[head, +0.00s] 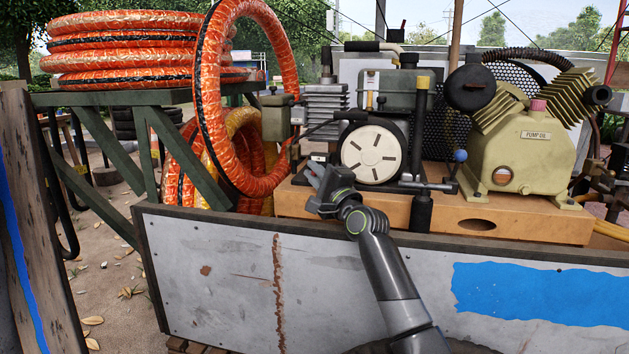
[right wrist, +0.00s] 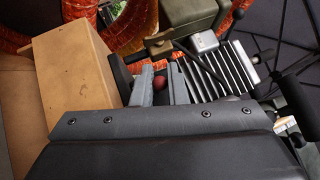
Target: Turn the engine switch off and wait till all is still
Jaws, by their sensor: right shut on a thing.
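The engine (head: 372,152) with its white slotted round cover stands on a wooden base in the cart. My right gripper (head: 318,173) reaches over the cart's side wall to the engine's lower left. In the right wrist view its two grey fingers (right wrist: 161,88) are shut on a small round red knob (right wrist: 160,82), which looks like the engine switch. The knob cannot be made out in the head view, and its position, on or off, cannot be told. My left gripper is in neither view.
The pump (head: 540,135) stands right of the engine. A blue-knobbed lever (head: 460,156) and a black upright handle (head: 421,208) are between them. Orange hoses (head: 205,100) hang at left. The cart's grey side wall (head: 220,262) runs under my right arm.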

